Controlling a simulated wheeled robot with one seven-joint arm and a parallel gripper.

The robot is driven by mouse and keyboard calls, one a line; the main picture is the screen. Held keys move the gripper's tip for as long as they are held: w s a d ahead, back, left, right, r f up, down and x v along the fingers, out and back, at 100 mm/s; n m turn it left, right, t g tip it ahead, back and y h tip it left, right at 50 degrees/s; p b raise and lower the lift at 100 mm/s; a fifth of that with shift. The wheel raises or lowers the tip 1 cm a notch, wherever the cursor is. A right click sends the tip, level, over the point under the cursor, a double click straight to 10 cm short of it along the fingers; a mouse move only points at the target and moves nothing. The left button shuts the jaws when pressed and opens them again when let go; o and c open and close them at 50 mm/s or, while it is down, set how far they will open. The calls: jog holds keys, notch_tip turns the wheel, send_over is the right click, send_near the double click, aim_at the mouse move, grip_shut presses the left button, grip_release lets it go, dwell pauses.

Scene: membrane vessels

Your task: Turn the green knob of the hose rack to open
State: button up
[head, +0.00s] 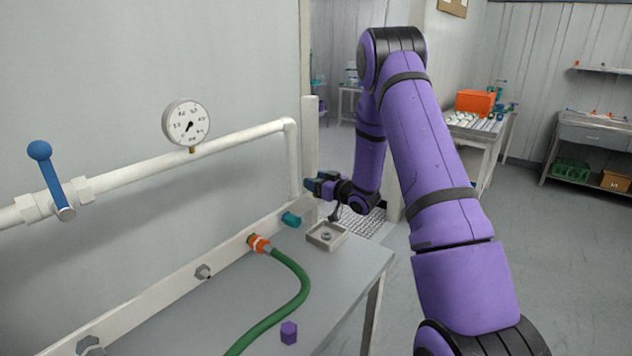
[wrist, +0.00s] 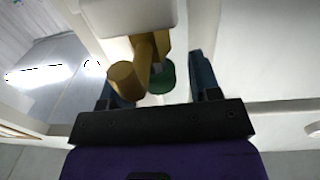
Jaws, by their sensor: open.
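In the wrist view, a green round knob (wrist: 165,77) shows beyond a brass-coloured fitting (wrist: 126,80), partly covered by the brass stem. Both lie between the two dark blue fingers of my gripper (wrist: 153,78), which stand apart. I cannot tell whether a finger touches the knob. In the head view, my gripper (head: 314,186) is at the end of the purple arm, close to the pale upright post at the wall's end. I cannot make out the green knob there.
A white pipe (head: 240,138) with a gauge (head: 186,123) and a blue-handled valve (head: 47,175) runs along the wall. Below, a grey bench holds a green hose (head: 300,287), a small square tray (head: 314,239) and a purple hex piece (head: 289,332). Open floor lies right.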

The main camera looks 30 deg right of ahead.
jog(key=v, duration=1)
jog(key=shift+s, duration=0.25)
jog(key=shift+d, duration=0.15)
jog(key=w+a+r+g+h, duration=0.1)
jog(key=a+r+g+h, duration=0.2)
jog(key=r, duration=0.8)
jog(key=s+a+r+m+g+h, duration=0.2)
jog(key=s+a+r+h, duration=0.3)
jog(key=r, duration=0.4)
jog(key=s+a+r+g+y, duration=0.1)
jog(key=s+a, duration=0.3)
jog(key=s, duration=0.6)
jog(key=s+a+r+m+g+y, duration=0.1)
jog(key=s+a, duration=0.4)
jog(key=s, duration=0.5)
jog(key=s+a+r+g, duration=0.2)
jog(key=s+a+g, duration=0.2)
jog(key=s, duration=0.6)
jog(key=shift+a+r+g+y, duration=0.25)
jog(key=shift+a+g+y, duration=0.15)
jog(key=shift+g, duration=0.1)
